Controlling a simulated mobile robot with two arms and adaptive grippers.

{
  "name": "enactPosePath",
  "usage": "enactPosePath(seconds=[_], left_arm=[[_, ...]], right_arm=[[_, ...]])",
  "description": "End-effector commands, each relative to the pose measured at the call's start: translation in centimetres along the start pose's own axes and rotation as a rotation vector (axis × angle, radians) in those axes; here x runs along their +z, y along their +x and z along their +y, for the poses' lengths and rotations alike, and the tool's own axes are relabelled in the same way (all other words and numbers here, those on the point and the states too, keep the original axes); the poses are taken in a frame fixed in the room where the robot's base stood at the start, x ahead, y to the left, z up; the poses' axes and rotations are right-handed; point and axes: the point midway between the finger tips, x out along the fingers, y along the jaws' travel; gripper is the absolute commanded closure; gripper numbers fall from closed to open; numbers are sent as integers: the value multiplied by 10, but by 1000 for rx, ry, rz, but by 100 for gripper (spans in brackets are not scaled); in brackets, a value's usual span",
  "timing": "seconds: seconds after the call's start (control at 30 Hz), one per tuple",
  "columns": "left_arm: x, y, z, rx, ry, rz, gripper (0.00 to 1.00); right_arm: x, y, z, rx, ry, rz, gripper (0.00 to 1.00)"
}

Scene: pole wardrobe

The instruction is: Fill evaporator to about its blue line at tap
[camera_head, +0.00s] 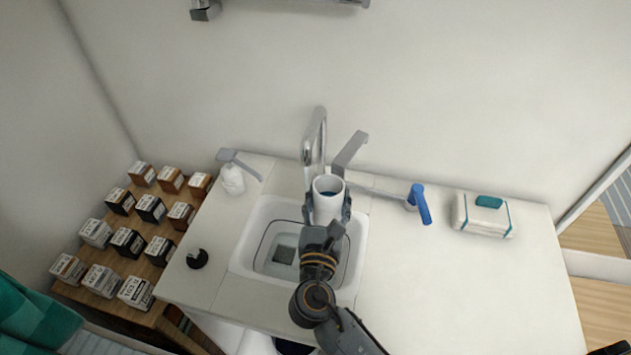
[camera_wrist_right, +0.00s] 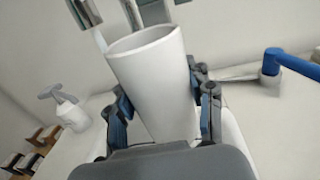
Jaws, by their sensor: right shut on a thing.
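My right gripper (camera_head: 328,208) is shut around the sides of the white cup-shaped evaporator (camera_head: 328,185), which it holds over the sink (camera_head: 245,250). I see no clear water stream. My left gripper is not in view.
A soap dispenser (camera_head: 232,178) stands left of the sink, with a black round knob (camera_head: 197,258) in front. A white pack with a teal item (camera_head: 482,213) lies on the right. Several small boxes fill a wooden shelf (camera_head: 120,205) on the left. The right counter is mostly clear.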

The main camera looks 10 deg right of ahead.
Motion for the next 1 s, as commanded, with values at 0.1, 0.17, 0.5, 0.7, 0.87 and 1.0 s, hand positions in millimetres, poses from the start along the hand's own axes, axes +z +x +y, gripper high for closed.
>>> enactPosePath(seconds=[0.1,0.17,0.5,0.7,0.87,1.0], left_arm=[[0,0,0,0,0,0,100],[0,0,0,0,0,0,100],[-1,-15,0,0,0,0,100],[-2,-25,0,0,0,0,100],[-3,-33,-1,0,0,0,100],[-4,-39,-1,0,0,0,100]], right_arm=[[2,0,0,1,1,-5,100],[2,0,0,1,1,-5,100],[12,-9,-14,0,-1,-4,100],[17,-17,-25,0,-1,-4,100],[22,-23,-34,0,-1,-4,100],[26,-29,-42,0,-1,-4,100]])
